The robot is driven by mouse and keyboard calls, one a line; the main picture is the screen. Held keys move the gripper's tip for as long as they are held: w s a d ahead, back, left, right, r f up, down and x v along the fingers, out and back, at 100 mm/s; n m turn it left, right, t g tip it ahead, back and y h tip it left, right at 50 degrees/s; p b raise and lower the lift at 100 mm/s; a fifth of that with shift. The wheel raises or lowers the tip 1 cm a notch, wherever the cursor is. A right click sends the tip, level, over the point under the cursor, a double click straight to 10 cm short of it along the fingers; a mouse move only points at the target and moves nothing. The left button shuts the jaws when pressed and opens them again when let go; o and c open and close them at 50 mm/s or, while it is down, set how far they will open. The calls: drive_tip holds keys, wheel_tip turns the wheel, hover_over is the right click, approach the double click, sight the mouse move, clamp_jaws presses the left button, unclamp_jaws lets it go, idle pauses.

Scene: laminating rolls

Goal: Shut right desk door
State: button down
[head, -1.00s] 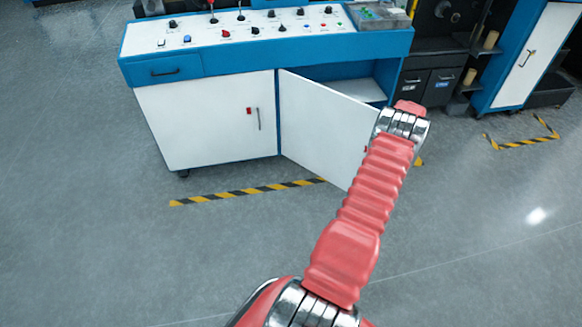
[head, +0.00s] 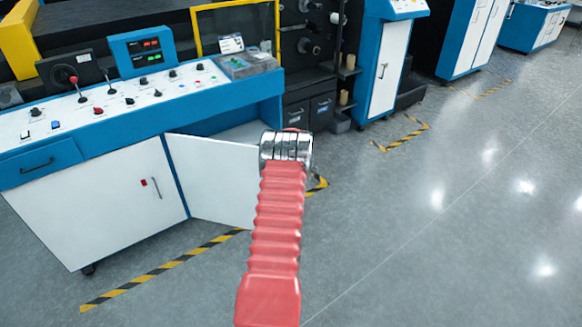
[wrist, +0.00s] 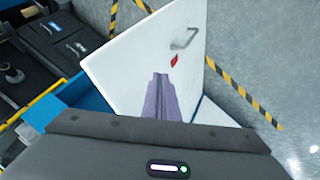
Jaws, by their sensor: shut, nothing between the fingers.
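The right desk door (head: 212,178) is a white panel standing open from the blue and white control desk (head: 110,110), hinged near the desk's middle. In the wrist view the door (wrist: 135,50) fills the middle, with a metal handle (wrist: 186,40) and a red mark (wrist: 174,61). My gripper (wrist: 160,78) is shut and empty, its fingers seen against the door; whether they touch it I cannot tell. The gripper is hidden in the head view.
The left desk door (head: 95,205) is shut. Black drawers (head: 308,112) stand right of the desk, then a blue and white cabinet (head: 388,65). Yellow-black tape (head: 165,268) marks the floor. Open grey floor (head: 450,230) lies to the right.

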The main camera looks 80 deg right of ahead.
drive_tip(key=v, duration=0.8)
drive_tip(key=shift+s+r, duration=0.3)
drive_tip(key=shift+s, duration=0.2)
